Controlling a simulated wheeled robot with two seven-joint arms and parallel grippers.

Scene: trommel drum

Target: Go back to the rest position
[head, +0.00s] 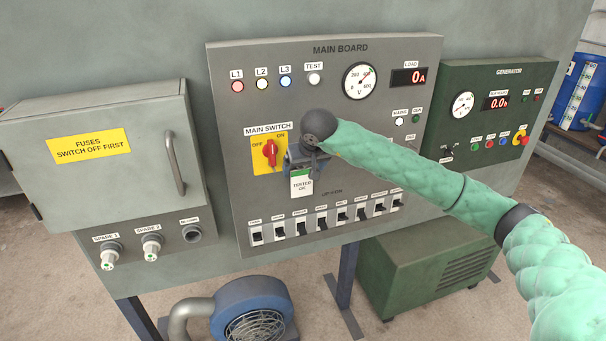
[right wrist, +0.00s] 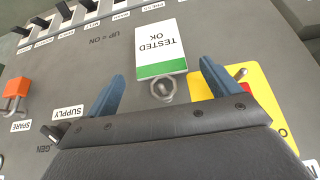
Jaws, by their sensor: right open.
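My right gripper (head: 300,162) is in front of the main board (head: 345,215), just right of the red main switch (head: 270,152) on its yellow plate. In the right wrist view its two blue fingers (right wrist: 162,88) are apart, with a round metal fitting (right wrist: 162,89) on the panel showing between them. Nothing is seen held; whether the fingers touch the panel cannot be told. A white and green "TESTED OK" tag (head: 302,183) shows just below the gripper; it also shows in the right wrist view (right wrist: 160,48). My left gripper is not in view.
A row of black switches (head: 321,221) runs along the board's bottom. A grey fuse box (head: 95,155) with a projecting handle (head: 175,163) stands left. A green generator panel (head: 490,115) stands right. A blue blower (head: 250,307) and green cabinet (head: 430,268) are below.

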